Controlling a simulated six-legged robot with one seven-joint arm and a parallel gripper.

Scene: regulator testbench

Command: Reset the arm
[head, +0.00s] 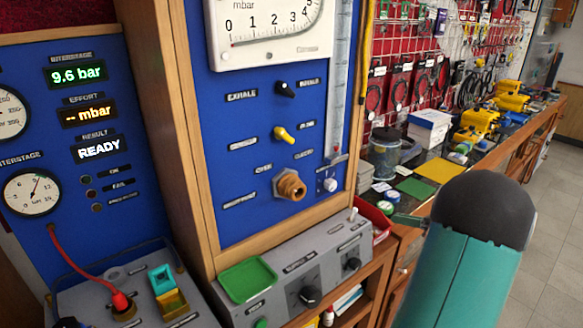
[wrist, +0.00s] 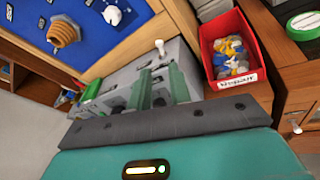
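My arm's teal link with a dark rounded cap fills the lower right of the head view, beside the bench. In the wrist view, my gripper (wrist: 162,88) points toward the grey control box (wrist: 118,75). Its two green fingers stand a small gap apart, with nothing seen between them. In the head view the gripper is mostly hidden behind my arm.
The blue regulator panel (head: 235,120) has knobs and a brass fitting (head: 290,185); the left display (head: 100,148) reads READY. A red bin (wrist: 232,50) of small parts adjoins the grey box. Floor (head: 555,225) at right is clear.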

